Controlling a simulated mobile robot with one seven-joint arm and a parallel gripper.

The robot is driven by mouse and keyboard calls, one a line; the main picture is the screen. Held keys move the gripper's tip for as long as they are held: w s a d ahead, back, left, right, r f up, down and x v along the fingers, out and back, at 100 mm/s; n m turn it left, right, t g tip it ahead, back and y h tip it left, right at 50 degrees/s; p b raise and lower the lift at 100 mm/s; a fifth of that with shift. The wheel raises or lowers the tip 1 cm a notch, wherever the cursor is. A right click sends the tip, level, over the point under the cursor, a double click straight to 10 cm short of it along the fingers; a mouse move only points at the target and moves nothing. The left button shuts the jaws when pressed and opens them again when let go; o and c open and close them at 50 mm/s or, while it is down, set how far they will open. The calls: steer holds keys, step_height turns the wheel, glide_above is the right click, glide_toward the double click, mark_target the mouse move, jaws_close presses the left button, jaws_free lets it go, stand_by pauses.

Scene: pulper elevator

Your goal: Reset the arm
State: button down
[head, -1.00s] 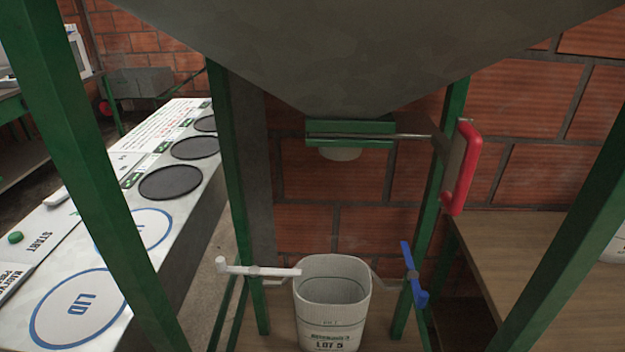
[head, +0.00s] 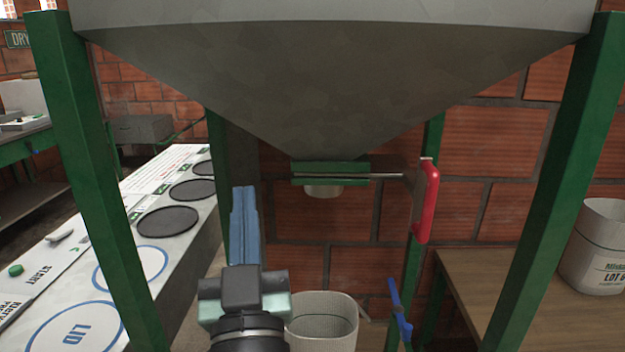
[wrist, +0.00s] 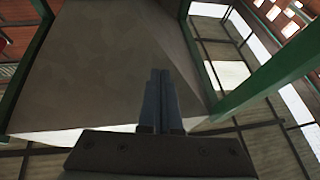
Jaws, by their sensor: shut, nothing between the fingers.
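My gripper (head: 244,192) stands upright at the lower middle of the head view, in front of the hopper frame. Its blue-grey fingers are together with nothing between them. It also shows in the wrist view (wrist: 161,75), where the closed fingers point up past the sloping grey side of the hopper (wrist: 110,65). In the head view my gripper is below and left of the hopper's outlet. It partly covers the white bin (head: 325,320) below the outlet and hides the white handle on the left.
The grey hopper (head: 320,85) hangs between green posts (head: 95,180). A red handle (head: 425,203) sits right of the outlet, and a blue valve handle (head: 399,312) is lower. A white counter (head: 135,262) with lids runs left. A LOT 6 bin (head: 598,250) stands on a wooden table (head: 500,290).

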steer(key=s+d+r+m+t+h+p, duration=0.1)
steer(key=s+d+r, duration=0.25)
steer(key=r, duration=0.45)
steer(key=s+d+r+t+h, duration=0.1)
steer(key=s+d+r+t, duration=0.1)
steer(key=s+r, duration=0.4)
steer(key=s+d+r+m+t+h+p, duration=0.1)
steer(key=s+d+r+h, duration=0.15)
steer(key=r, duration=0.65)
step_height(320, 180, up, 13)
steer(key=p, duration=1.3)
steer(key=shift+a+y+p, duration=0.3)
steer(key=shift+y+p, duration=0.05)
steer(key=shift+y, duration=0.1)
